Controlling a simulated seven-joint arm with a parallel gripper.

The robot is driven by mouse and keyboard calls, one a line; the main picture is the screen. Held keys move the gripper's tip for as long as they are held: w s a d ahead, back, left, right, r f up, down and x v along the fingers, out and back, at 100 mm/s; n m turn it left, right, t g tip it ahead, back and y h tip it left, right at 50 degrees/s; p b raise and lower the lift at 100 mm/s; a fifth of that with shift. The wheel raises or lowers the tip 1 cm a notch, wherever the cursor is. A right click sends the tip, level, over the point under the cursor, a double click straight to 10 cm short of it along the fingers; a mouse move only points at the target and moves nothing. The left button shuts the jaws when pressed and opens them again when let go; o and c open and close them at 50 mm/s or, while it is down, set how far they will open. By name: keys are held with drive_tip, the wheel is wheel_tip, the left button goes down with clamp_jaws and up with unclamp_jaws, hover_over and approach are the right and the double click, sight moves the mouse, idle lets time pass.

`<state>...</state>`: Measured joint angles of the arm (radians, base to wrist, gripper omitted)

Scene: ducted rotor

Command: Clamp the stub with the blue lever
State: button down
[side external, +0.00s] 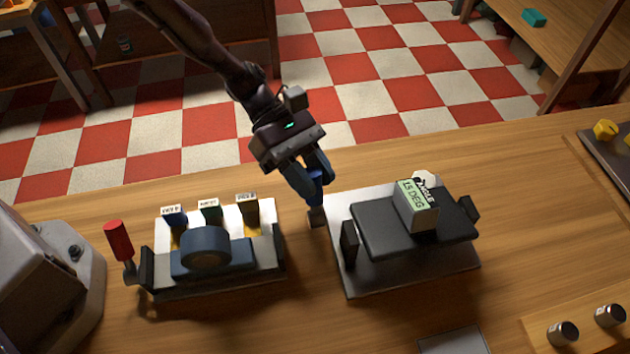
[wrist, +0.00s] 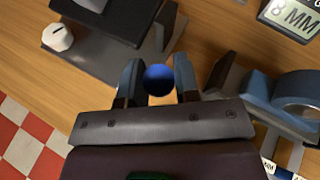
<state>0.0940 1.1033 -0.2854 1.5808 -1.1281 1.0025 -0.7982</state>
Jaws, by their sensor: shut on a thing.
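The blue lever's round knob (wrist: 158,79) sits between the two fingers of my gripper (wrist: 158,85) in the wrist view. My gripper (side external: 316,178) is shut on it, and a little blue shows between the fingers in the side view. A small dark block (side external: 316,217) is just below the fingertips, at the left edge of the grey plate (side external: 395,278) carrying a black tilting table (side external: 385,236). The lever's shaft is hidden, so I cannot tell its angle. I cannot single out the stub with certainty.
Left stands a fixture with a blue ring (side external: 204,246), labelled slots and a red handle (side external: 118,240). A display reading 15 DEG (side external: 418,205) is on the black table. Metal cylinders (side external: 563,332) stand front right. The bench behind the fixtures is mostly clear.

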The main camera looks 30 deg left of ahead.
drive_tip(key=shift+w+a+f+n+g+h, duration=0.3)
drive_tip(key=shift+w+a+g+h, duration=0.3)
drive_tip(key=shift+h, duration=0.3)
drive_tip(key=c, duration=0.8)
unclamp_jaws()
drive_tip(key=shift+c, duration=0.2)
drive_tip(key=v, duration=1.2)
drive_tip(key=shift+a, duration=0.45)
